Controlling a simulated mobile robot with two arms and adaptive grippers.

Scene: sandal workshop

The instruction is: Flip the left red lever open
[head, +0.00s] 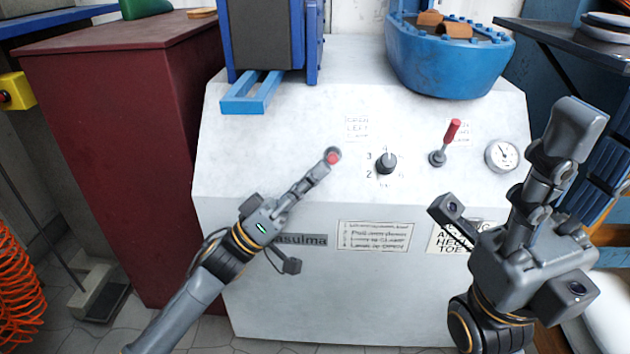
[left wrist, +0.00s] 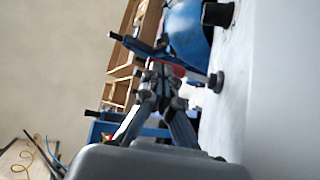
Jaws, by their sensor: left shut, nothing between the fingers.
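The left red lever (head: 333,158) is on the sloped white machine panel, under a label with the word LEFT. It shows mostly as a red knob end pointing at the head camera. My left gripper (head: 326,166) is shut and empty, its fingertips right at the red knob; I cannot tell whether they touch. In the left wrist view my left fingers (left wrist: 163,75) hide part of a red piece (left wrist: 180,70) close behind them. The right red lever (head: 452,132) stands tilted up and right. My right gripper (head: 572,130) is raised at the right; its finger opening is unclear.
A black dial (head: 386,163) sits between the levers, and a gauge (head: 502,155) is at the right. A blue basin-like part (head: 450,60) and a blue frame (head: 252,95) rise above the panel. A dark red cabinet (head: 110,120) stands close on the left.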

